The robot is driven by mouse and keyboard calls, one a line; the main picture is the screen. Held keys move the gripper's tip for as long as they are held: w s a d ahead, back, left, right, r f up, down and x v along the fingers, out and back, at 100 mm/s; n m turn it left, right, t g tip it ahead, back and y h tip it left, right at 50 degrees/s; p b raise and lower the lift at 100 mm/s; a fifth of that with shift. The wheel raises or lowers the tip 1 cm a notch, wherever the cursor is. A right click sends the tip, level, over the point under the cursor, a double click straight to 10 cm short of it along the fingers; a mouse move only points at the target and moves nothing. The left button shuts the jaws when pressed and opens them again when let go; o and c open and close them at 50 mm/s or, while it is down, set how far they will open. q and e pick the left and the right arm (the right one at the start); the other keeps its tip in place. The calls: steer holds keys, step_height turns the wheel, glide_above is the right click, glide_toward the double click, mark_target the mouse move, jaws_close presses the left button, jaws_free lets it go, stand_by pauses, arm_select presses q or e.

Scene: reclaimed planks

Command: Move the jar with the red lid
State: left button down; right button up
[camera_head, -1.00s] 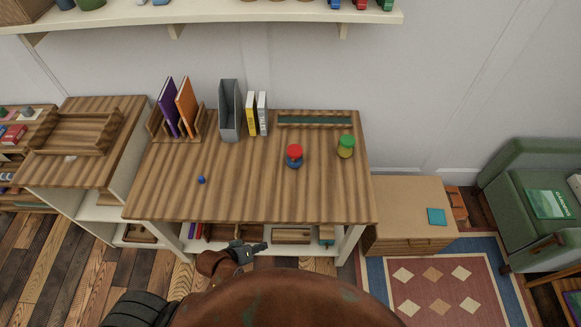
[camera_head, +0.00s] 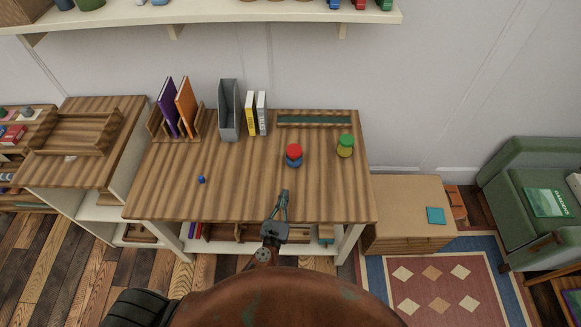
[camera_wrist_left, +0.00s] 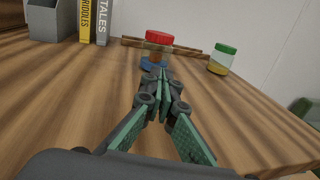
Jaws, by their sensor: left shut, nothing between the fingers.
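The jar with the red lid (camera_head: 294,155) stands upright on the wooden table (camera_head: 240,195), right of the middle. Its lower part is blue. In the left wrist view the jar (camera_wrist_left: 158,42) stands straight ahead, beyond my fingertips, which hide part of its base. My left gripper (camera_head: 284,194) reaches in over the table's front edge, in front of the jar and apart from it. Its fingers are shut and empty; they also show in the left wrist view (camera_wrist_left: 158,76). A second jar with a green lid (camera_head: 345,147) stands to the right. My right gripper is not in view.
A wooden tray with a green inside (camera_head: 315,121) lies at the table's back edge. Books (camera_head: 256,113), a grey file holder (camera_head: 229,110) and a small blue object (camera_head: 201,180) are further left.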

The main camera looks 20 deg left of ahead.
mark_target(292, 160)
arm_select(q)
steer(key=shift+w+a+f+n+y, duration=0.1)
steer(key=shift+w+f+n+y, duration=0.1)
steer(key=shift+n+y, duration=0.15)
steer(key=shift+w+a, duration=0.1)
steer(key=shift+w, duration=0.3)
steer(key=w, duration=0.8)
steer(key=w+a, duration=0.1)
steer(key=w, duration=0.3)
steer(key=shift+w+a, duration=0.1)
steer(key=shift+w, duration=0.3)
